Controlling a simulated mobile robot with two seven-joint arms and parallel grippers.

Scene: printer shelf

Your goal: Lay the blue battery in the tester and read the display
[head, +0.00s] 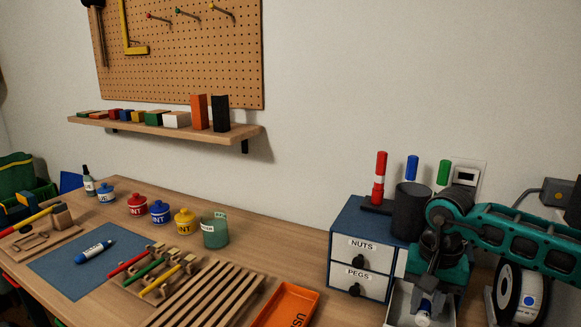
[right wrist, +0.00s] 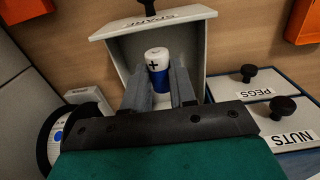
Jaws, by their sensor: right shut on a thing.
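I cannot tell whether the battery touches the drawer floor. A small white device with a dark display (head: 466,176) is at the wall behind the cabinet; I cannot tell whether it is the tester. My left gripper is not in view.
The blue cabinet (head: 343,220) has NUTS and PEGS drawers, with a dark cup (head: 411,210) and upright markers on top. A spool (head: 522,292) stands close right of the gripper. An orange tray (head: 285,306) and slatted wooden rack (head: 215,293) lie left.

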